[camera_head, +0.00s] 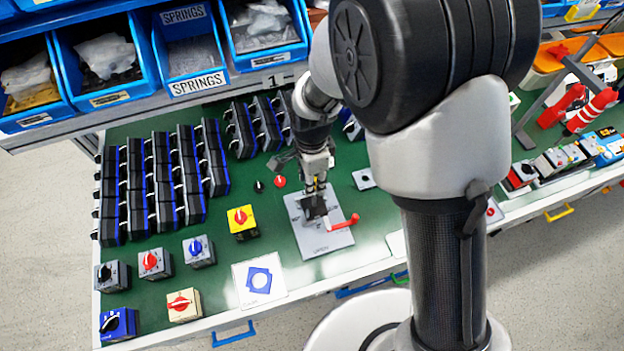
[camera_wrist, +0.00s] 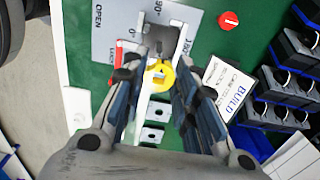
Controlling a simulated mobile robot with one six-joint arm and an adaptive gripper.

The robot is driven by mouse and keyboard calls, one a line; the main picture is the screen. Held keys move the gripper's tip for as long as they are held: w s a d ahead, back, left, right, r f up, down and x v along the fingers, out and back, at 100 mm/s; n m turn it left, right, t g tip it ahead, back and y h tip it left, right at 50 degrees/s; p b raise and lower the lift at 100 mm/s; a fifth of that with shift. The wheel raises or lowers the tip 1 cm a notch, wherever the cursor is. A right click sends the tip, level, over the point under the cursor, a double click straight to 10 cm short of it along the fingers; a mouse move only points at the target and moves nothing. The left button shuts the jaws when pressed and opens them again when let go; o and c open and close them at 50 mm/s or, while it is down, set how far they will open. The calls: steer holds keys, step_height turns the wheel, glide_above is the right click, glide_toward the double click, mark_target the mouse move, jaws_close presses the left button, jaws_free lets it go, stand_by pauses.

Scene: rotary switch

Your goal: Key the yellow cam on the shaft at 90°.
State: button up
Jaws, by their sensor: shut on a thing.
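My gripper (camera_wrist: 158,82) is shut on the yellow cam (camera_wrist: 158,76), which sits between its fingertips in the wrist view. The cam is ring-like with an opening in its middle. Just beyond it is a dark block (camera_wrist: 163,38) on the grey plate (camera_wrist: 118,22), which carries angle marks and the words OPEN and LOCK. In the head view my gripper (camera_head: 317,186) is low over the back part of that plate (camera_head: 330,243). A red lever (camera_head: 345,222) lies at the plate's right side. I cannot make out the shaft, or whether the cam touches it.
A yellow switch box (camera_head: 242,223) with a red knob stands left of the plate. A card with a blue shape (camera_head: 259,281) lies in front. Rows of black switch blocks (camera_head: 160,185) fill the left. Blue bins (camera_head: 95,65) stand at the back.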

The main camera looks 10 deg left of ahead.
mark_target(313, 197)
steer(key=shift+d, duration=0.15)
steer(key=shift+f+b, duration=1.7)
steer(key=shift+f, duration=0.7)
steer(key=shift+f, duration=0.2)
steer(key=shift+f+b, duration=0.8)
steer(key=shift+f, duration=0.1)
steer(key=shift+f, duration=0.1)
steer(key=o, duration=0.8)
steer(key=shift+c, duration=0.2)
